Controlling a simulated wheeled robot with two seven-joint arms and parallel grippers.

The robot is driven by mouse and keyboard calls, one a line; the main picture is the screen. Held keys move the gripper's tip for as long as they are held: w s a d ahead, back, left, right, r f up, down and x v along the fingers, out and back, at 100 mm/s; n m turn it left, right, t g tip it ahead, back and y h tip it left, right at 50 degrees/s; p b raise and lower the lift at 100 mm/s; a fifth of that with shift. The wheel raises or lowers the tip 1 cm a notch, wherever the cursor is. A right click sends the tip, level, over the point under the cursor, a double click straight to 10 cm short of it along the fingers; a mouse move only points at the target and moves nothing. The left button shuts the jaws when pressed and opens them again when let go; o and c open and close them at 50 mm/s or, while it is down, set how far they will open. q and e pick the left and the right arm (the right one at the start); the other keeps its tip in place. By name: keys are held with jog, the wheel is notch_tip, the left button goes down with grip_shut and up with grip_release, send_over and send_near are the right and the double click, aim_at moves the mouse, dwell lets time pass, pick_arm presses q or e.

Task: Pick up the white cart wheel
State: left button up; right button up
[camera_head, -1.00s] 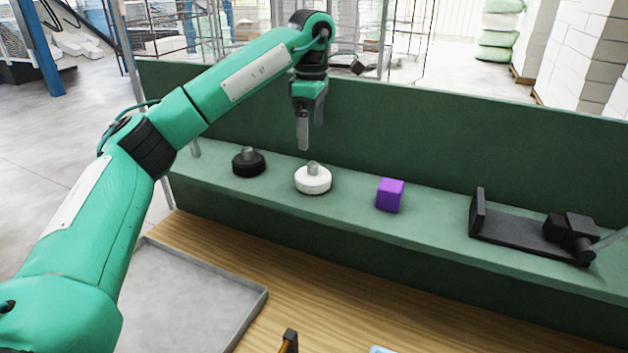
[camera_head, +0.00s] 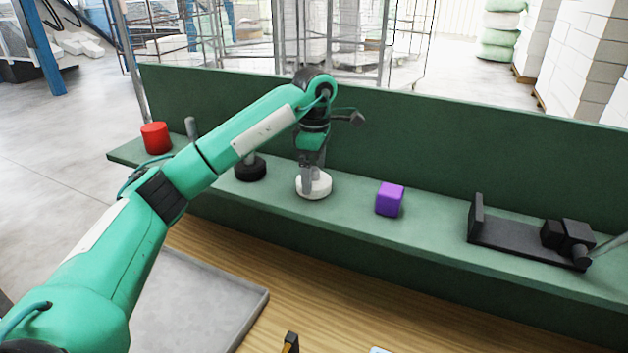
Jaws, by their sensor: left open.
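The white cart wheel (camera_head: 320,188) lies flat on the green shelf (camera_head: 345,211), a round disc with a hub on top. My left gripper (camera_head: 311,187) is open and points down at the wheel, its fingers lowered around the hub area. The fingers hide most of the hub, and I cannot tell whether they touch it. My right gripper is not in view.
A black wheel (camera_head: 250,171) stands left of the white one, partly behind my arm. A purple cube (camera_head: 390,199) is to the right, then a black vise-like fixture (camera_head: 520,243). A red cylinder (camera_head: 155,138) is at the far left. A grey tray (camera_head: 215,300) lies on the wooden table (camera_head: 330,317).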

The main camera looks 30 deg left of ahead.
aim_at(315, 168)
pick_arm(q)
jog(key=shift+s+d+f+p, duration=0.1)
jog(key=shift+f+p, duration=0.35)
jog(key=shift+f, duration=0.95)
jog(key=c, duration=1.2)
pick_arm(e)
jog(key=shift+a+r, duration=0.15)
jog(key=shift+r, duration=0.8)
pick_arm(q)
jog(key=shift+r, duration=0.15)
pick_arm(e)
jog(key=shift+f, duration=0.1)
pick_arm(q)
jog(key=shift+r+b, duration=0.35)
jog(key=shift+r, duration=0.2)
notch_tip(315, 168, up, 19)
jog(key=shift+f+b, duration=0.2)
jog(key=shift+b, duration=0.8)
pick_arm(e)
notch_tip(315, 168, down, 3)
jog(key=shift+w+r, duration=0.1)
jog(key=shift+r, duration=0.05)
